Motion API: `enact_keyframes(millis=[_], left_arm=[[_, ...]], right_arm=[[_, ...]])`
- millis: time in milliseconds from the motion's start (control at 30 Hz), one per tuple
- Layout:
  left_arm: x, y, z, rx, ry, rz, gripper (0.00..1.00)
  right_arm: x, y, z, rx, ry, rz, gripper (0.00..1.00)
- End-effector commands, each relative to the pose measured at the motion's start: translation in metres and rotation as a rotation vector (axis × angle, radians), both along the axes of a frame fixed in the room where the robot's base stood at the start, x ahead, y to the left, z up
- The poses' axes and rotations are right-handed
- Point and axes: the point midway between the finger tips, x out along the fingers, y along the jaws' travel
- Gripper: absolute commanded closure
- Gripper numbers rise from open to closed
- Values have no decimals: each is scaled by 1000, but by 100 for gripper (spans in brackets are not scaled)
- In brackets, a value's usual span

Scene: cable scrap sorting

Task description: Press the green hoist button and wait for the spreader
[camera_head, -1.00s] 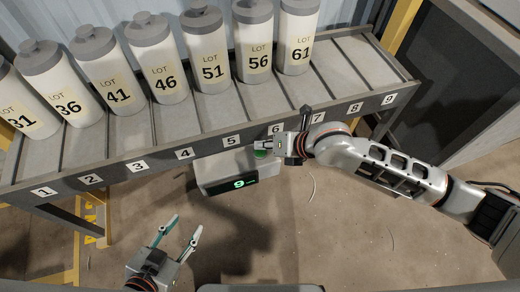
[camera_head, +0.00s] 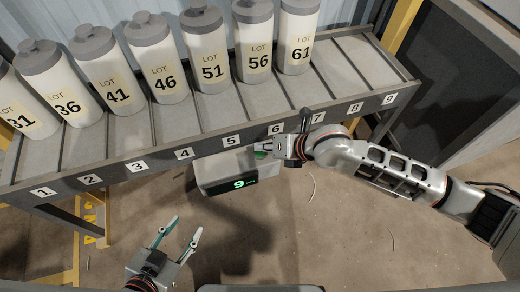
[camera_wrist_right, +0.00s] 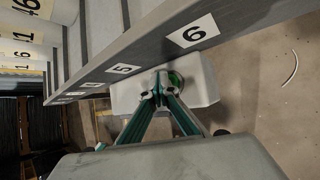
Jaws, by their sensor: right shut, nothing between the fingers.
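The green button (camera_head: 260,154) sits on a pale grey box with a lit green "9" display (camera_head: 240,184), below slot labels 5 and 6. The button also shows in the right wrist view (camera_wrist_right: 176,79), partly hidden by my fingertips. My right gripper (camera_head: 262,146) is shut and empty, with its tips at the button. I cannot tell whether they touch or press it. In the right wrist view the closed fingers (camera_wrist_right: 160,92) point at the box. My left gripper (camera_head: 181,231) is open and empty, low over the floor. I cannot make out a spreader.
A grey rack (camera_head: 120,170) with slots numbered 1 to 9 runs above the box. Several white bottles with grey caps and LOT labels stand in it, such as LOT 61 (camera_head: 297,45). Slots at the right are empty. Floor in front is open, with thin scraps (camera_head: 392,240).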

Motion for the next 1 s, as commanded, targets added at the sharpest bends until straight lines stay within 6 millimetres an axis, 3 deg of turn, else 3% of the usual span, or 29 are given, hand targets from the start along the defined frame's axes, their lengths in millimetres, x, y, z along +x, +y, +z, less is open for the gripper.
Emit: enact_keyframes(millis=[700, 1000], left_arm=[[-1, 0, -2, 0, 4, 0, 60], [5, 0, 9, 0, -16, 0, 60]], right_arm=[[-1, 0, -6, -1, 2, 0, 100], [0, -1, 3, -2, -2, 0, 100]])
